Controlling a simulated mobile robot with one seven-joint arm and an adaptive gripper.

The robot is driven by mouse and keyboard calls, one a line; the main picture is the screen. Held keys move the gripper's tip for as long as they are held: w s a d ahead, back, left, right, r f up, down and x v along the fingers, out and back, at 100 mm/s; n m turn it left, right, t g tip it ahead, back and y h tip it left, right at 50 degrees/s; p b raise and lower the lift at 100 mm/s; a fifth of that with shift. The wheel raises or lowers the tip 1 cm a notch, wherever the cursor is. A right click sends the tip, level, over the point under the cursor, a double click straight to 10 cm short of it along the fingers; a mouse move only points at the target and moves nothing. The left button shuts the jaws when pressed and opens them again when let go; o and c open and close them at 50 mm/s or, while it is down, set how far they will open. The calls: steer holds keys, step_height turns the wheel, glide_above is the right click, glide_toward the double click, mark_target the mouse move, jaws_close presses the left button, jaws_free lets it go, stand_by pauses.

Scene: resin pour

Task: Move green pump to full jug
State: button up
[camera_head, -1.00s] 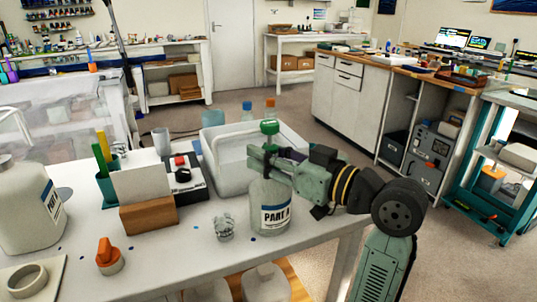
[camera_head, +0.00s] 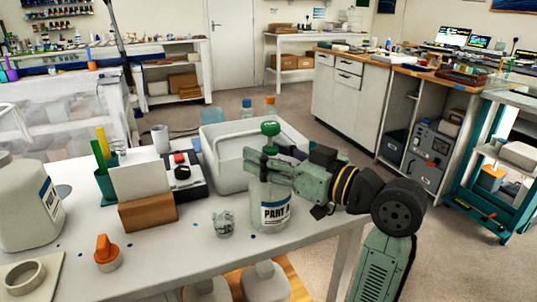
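The green pump (camera_head: 270,128) shows its round green head above my gripper (camera_head: 258,165). It stands upright over a pale jug labelled "PART A" (camera_head: 273,212) near the table's right front edge. My gripper comes in from the right, level with the jug's top, just below the green head. Its fingers cover the pump's lower part and the jug's neck, so I cannot tell whether they are closed on anything. A larger white jug (camera_head: 28,205) with a partly visible label stands at the left edge. I cannot tell how full either jug is.
A crumpled grey cup (camera_head: 223,224) stands just left of the "PART A" jug. An orange-topped piece (camera_head: 106,253) lies nearer the front. A wooden block holding a white card (camera_head: 148,214) and a white bin (camera_head: 222,158) stand behind. More jugs sit below the table.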

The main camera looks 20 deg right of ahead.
stand_by(0.3)
steer(key=v, duration=1.2)
step_height(320, 180, up, 5)
steer(key=p, duration=0.3)
steer(key=shift+d+f, duration=0.1)
